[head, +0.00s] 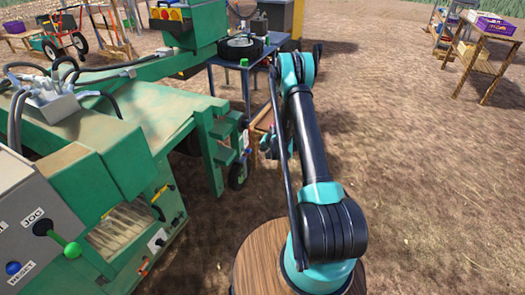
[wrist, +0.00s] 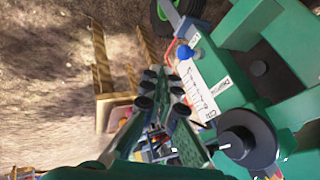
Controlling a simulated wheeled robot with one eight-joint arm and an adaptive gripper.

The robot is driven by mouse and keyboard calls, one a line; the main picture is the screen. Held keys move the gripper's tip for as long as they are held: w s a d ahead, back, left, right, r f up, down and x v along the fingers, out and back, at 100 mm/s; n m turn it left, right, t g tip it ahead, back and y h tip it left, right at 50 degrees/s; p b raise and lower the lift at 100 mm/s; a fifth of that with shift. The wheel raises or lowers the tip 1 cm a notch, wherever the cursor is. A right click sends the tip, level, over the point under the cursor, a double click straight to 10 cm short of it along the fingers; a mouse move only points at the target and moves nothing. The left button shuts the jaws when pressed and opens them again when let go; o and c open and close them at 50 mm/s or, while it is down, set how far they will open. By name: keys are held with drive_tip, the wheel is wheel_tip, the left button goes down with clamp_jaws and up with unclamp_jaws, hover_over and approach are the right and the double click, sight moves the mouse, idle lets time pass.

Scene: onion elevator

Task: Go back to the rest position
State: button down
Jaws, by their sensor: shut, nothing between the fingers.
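My arm stands on a round wooden-topped base at the lower middle of the head view and bends at a raised elbow. My gripper is hidden behind the arm in that view. In the wrist view my gripper (wrist: 162,70) shows as a tapering green linkage with black round joints, its fingers together at the tip. It is shut and holds nothing.
The green machine (head: 165,110) fills the left, with a control box (head: 38,225) carrying a green-knobbed lever. A blue table (head: 235,68) stands behind my arm. A wooden shelf (head: 487,62) with a purple crate (head: 495,26) is far right. The right-hand ground is open.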

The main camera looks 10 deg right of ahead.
idle(0.4)
drive_tip(key=s+r+n+g+h, duration=0.1)
drive_tip(key=s+r, duration=0.8)
drive_tip(key=r, duration=0.4)
drive_tip(key=s+r+n, duration=0.2)
drive_tip(key=s+r, duration=0.7)
drive_tip(key=r, duration=0.3)
drive_tip(key=s+d+r+n+g, duration=0.1)
drive_tip(key=s+r, duration=0.1)
drive_tip(key=s, duration=1.2)
drive_tip(key=s+d+r+n+h, duration=0.1)
drive_tip(key=s+r, duration=0.1)
drive_tip(key=s, duration=1.3)
drive_tip(key=shift+d+g, duration=0.15)
drive_tip(key=shift+g, duration=0.25)
drive_tip(key=shift+w, duration=0.1)
